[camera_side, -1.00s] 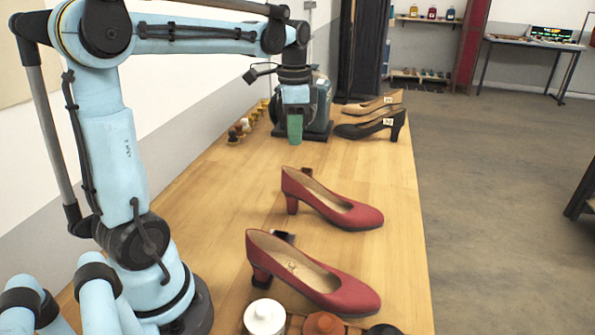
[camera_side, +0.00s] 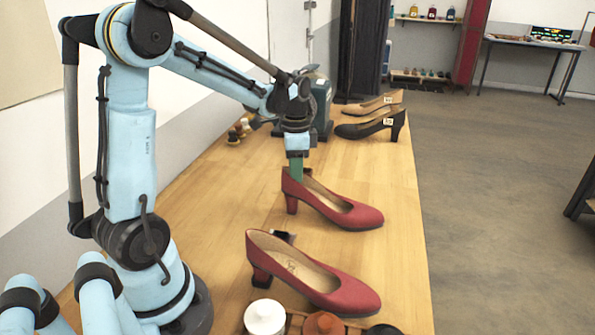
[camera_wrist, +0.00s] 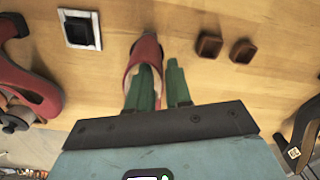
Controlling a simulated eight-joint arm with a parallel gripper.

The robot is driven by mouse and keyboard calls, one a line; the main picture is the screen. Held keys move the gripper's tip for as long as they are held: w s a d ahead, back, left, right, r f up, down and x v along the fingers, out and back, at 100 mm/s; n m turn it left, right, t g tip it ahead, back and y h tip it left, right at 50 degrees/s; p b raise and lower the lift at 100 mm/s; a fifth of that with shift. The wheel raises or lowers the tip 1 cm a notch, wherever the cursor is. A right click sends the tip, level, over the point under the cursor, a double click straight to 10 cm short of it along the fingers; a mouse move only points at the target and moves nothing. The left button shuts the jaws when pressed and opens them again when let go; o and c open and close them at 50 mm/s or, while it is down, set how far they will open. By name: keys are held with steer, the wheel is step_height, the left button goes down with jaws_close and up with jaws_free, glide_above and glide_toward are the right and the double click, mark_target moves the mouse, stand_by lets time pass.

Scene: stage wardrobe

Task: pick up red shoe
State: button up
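Two red high-heeled shoes lie on the wooden table in the side view: a farther one (camera_side: 345,213) and a nearer one (camera_side: 320,282). Both have toes to the right. My gripper (camera_side: 296,178) is low at the raised back of the farther shoe, with its green fingers partly hidden behind the shoe. In the wrist view my gripper (camera_wrist: 159,80) has its two green fingers apart, with a gap between them. The farther shoe (camera_wrist: 146,50) shows at the left finger. Contact cannot be told. The nearer shoe (camera_wrist: 30,85) is at the left edge.
A black square item (camera_wrist: 80,30) and two small brown blocks (camera_wrist: 210,46) lie nearby. A black shoe (camera_side: 370,127) and a beige shoe (camera_side: 372,105) stand farther back. A white pot (camera_side: 264,317) is at the front. Bare table (camera_side: 385,175) lies to the right.

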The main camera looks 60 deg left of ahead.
steer(key=shift+f, duration=0.9)
jaws_close()
steer(key=shift+r, duration=0.1)
